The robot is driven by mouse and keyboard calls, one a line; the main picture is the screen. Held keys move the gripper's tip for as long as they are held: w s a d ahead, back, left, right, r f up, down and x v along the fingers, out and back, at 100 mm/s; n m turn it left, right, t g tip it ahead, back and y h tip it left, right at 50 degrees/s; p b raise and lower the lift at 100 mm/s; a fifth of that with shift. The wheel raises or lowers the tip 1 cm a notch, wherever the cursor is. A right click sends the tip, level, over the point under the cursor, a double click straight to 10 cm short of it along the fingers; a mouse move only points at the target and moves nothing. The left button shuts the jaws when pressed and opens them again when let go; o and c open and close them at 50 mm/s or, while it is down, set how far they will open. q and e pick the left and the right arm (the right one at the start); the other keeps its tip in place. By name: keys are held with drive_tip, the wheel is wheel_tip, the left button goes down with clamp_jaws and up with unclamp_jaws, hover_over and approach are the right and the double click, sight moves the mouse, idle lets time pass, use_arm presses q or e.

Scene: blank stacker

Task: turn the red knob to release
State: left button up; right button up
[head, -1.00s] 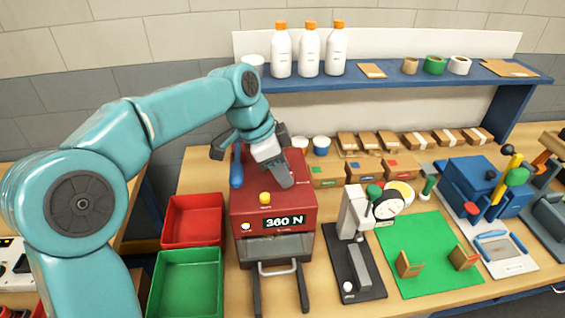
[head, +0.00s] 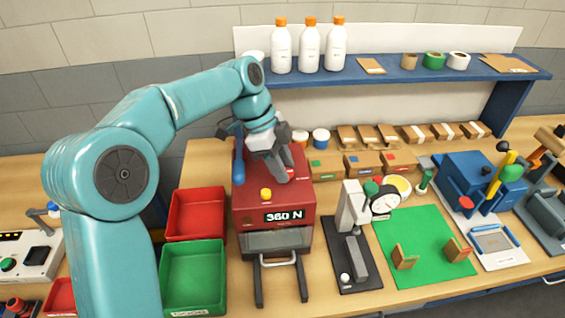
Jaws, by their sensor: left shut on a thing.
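A red press-like machine (head: 273,211) stands on the bench with a display reading 360 N, a yellow button (head: 266,194) and a blue lever (head: 239,165) at its left. My left gripper (head: 284,168) points down onto the back right of the machine's top. It is shut at a spot where the red knob would be held, but the fingers hide the knob itself. My right gripper is not in view.
A red bin (head: 196,213) and a green bin (head: 193,277) sit left of the machine. A dial gauge stand (head: 355,262) and green mat (head: 428,243) are at its right. Boxes and a shelf (head: 400,78) with bottles are behind.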

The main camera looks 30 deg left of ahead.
use_arm(q)
drive_tip(key=shift+a+r, duration=0.1)
drive_tip(key=shift+r, duration=0.05)
drive_tip(key=o, duration=1)
drive_tip(key=shift+o, duration=0.2)
drive_tip(key=p+v, duration=0.3)
drive_tip(key=v, duration=1.3)
drive_tip(key=shift+a, duration=0.2)
drive_tip(key=shift+s, duration=0.1)
